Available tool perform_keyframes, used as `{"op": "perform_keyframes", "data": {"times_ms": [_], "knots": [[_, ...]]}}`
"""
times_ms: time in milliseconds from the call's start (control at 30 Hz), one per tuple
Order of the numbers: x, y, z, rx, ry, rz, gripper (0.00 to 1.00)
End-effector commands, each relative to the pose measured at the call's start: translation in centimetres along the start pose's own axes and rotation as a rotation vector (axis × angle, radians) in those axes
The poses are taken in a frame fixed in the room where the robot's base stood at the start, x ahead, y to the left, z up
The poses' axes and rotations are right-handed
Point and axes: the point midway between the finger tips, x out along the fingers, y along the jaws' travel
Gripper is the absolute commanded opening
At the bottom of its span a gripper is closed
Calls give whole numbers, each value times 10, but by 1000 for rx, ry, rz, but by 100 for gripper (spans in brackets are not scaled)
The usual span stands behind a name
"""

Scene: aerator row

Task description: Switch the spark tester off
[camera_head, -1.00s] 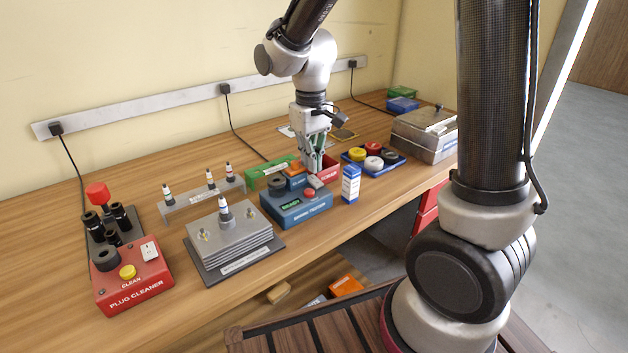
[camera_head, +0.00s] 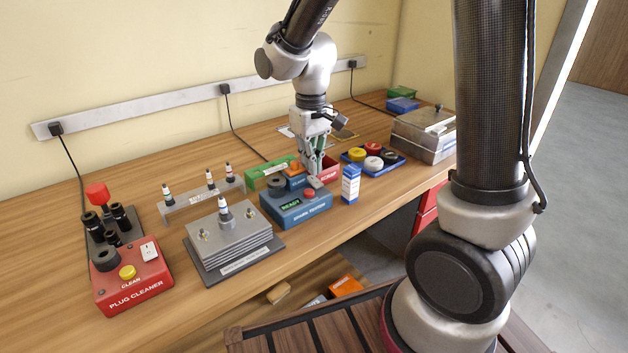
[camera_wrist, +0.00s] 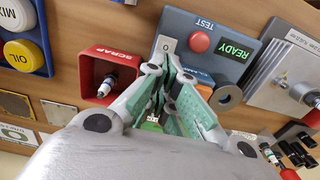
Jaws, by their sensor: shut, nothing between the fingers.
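The spark tester (camera_head: 297,211) is a blue box on the bench. Its green display reads READY in both views, and it shows upside down at the top of the wrist view (camera_wrist: 242,72). A red TEST button (camera_wrist: 199,42) sits beside the display. A light rocker switch (camera_wrist: 167,44) marked 0 is at the tester's edge nearest my fingers. My gripper (camera_head: 313,181) is shut and empty, its fingertips at or just above the switch. I cannot tell whether they touch it. The fingers partly hide the switch and the tester's back.
A red SCRAP bin (camera_wrist: 98,78) holding a plug stands close beside my fingers. A blue and white carton (camera_head: 350,184) stands right of the tester. A green box (camera_head: 264,172) is behind, and a grey plug block (camera_head: 232,238) is at left.

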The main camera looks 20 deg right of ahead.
Motion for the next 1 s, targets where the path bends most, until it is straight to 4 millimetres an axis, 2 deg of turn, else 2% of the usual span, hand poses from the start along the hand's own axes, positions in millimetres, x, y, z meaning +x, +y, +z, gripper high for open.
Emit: {"op": "perform_keyframes", "data": {"times_ms": [1000], "knots": [[8,0,0,0,0,0,0]]}}
